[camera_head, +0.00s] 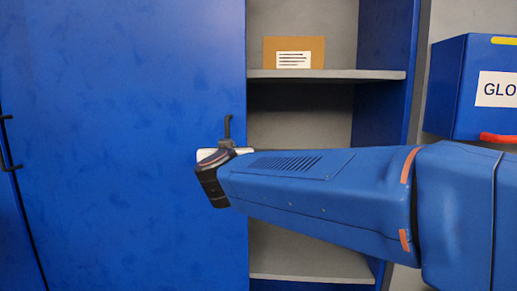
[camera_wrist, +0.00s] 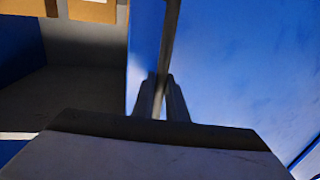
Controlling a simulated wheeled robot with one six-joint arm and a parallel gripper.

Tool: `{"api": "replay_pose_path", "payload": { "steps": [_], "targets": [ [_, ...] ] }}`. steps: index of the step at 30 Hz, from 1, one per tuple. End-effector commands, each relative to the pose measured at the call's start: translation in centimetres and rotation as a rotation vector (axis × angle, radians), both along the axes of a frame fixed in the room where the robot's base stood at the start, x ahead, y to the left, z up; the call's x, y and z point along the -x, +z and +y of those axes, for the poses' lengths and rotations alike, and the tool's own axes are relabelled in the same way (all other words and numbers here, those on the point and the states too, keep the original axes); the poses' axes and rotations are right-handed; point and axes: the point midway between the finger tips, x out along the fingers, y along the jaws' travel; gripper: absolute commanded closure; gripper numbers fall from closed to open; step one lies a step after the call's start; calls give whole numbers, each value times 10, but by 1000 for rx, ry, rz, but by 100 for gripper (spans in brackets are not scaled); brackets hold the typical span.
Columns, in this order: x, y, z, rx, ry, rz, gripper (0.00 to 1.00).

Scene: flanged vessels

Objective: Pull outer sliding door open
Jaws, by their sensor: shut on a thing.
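The large blue sliding door (camera_head: 120,130) covers the left part of the cabinet in the head view, and its edge stands beside an open bay. A dark bar handle (camera_head: 228,124) sits near that right edge. My gripper (camera_head: 227,143) is at the handle, with its jaws partly hidden by my wrist. In the wrist view my gripper (camera_wrist: 161,82) has its two fingers closed on either side of the handle bar (camera_wrist: 171,40). The blue door face (camera_wrist: 245,60) lies to the right there. The lower part of the handle is hidden.
The open bay has a grey shelf (camera_head: 330,75) with a cardboard box (camera_head: 293,52) on it. A blue labelled box (camera_head: 460,90) is on the wall at right. Another dark handle (camera_head: 8,143) is at the far left. My arm crosses before the bay.

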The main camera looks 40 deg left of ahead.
Motion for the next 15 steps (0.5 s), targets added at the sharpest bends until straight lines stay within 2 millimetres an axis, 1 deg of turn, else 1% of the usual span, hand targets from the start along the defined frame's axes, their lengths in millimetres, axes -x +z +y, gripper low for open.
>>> {"api": "replay_pose_path", "payload": {
  "steps": [1, 3, 6, 10, 15],
  "targets": [
    [7, -1, 12, 1, 3, 1, 100],
    [14, -1, 23, 0, 3, 0, 100],
    [21, 0, 34, -1, 1, 1, 100],
    [27, -1, 45, 1, 1, 1, 100],
    [30, 0, 49, -1, 0, 1, 100]
  ]
}}
